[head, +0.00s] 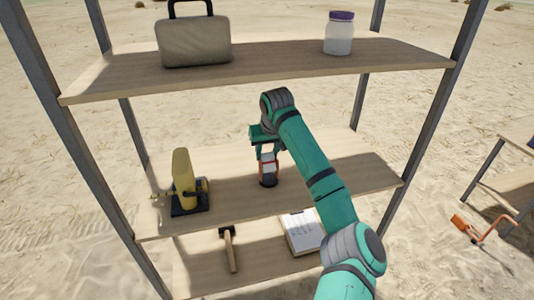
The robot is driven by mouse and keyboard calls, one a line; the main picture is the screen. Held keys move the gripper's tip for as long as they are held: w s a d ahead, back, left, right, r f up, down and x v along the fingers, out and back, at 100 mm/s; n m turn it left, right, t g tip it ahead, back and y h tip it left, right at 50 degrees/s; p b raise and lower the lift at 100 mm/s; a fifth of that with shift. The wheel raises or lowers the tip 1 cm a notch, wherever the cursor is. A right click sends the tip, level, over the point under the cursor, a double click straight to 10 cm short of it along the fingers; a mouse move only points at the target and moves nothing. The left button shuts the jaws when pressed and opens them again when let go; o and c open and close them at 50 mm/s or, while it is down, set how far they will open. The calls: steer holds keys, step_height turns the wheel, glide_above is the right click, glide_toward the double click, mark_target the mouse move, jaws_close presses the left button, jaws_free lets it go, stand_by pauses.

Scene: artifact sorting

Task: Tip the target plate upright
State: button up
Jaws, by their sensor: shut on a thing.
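My green arm reaches over the middle shelf. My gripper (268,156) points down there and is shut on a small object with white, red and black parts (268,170). The fingers cover its upper part, and its dark lower end is close to the shelf; I cannot tell whether it touches. No thing in view is plainly a plate, and I cannot tell whether the held object is one. A yellow upright piece on a black base (187,185) stands to the left of my gripper on the same shelf.
The top shelf (270,62) carries a grey-brown case (194,41) and a purple-lidded jar (339,36). On the bottom shelf lie a hammer-like tool (230,252) and a clipboard (300,232). Metal posts frame the rack. An orange tool (482,231) lies at the right.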

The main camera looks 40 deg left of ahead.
steer(key=shift+s+d+t+y, duration=0.2)
steer(key=shift+d+t+y, duration=0.05)
steer(key=shift+t+y, duration=0.35)
steer(key=shift+s+d+t+y, duration=0.25)
steer(key=shift+t+y, duration=0.2)
steer(key=shift+y, duration=0.2)
steer(key=shift+s+d+t+y, duration=0.2)
steer(key=shift+t+y, duration=0.35)
steer(key=shift+y, duration=0.1)
steer(key=shift+s+f, duration=0.1)
steer(key=shift+f, duration=0.1)
steer(key=o, duration=1.1)
steer(key=shift+c, duration=0.2)
steer(key=shift+r, duration=0.2)
steer(key=shift+d+r, duration=0.2)
steer(key=shift+r, duration=0.2)
steer(key=v, duration=1)
steer(key=shift+s+f, duration=0.1)
